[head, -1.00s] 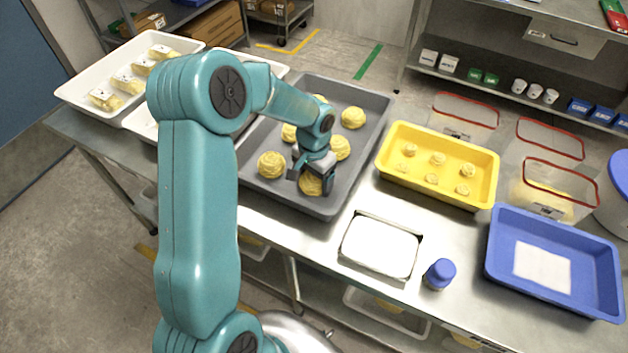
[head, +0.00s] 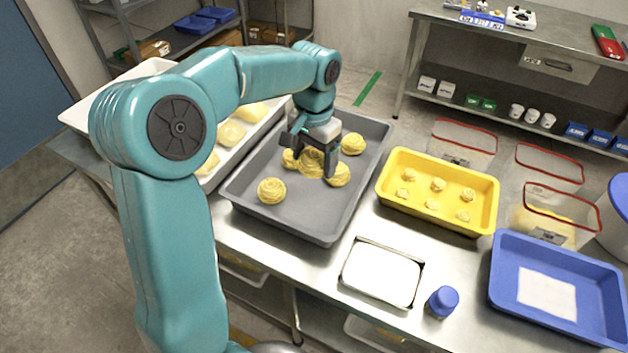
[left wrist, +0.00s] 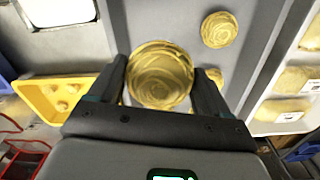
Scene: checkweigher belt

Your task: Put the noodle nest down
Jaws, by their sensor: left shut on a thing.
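My left gripper (head: 308,158) is shut on a noodle nest (head: 311,164), a round yellow coil, and holds it over the grey tray (head: 290,222). In the left wrist view the held nest (left wrist: 160,76) sits between the two fingers. Other nests lie in the tray: one at the near left (head: 272,191), one at the back right (head: 351,144), one partly hidden right of the gripper (head: 340,176) and one partly hidden left of it (head: 289,159). The height of the held nest above the tray floor is hard to tell. My right gripper is not in view.
A yellow tray (head: 393,196) with several small nests stands right of the grey tray. A metal-rimmed white pan (head: 382,274), a blue-capped container (head: 442,301) and a blue tray (head: 508,301) are nearer. A white tray (head: 206,183) with yellow packs adjoins on the left. The grey tray's near right is bare.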

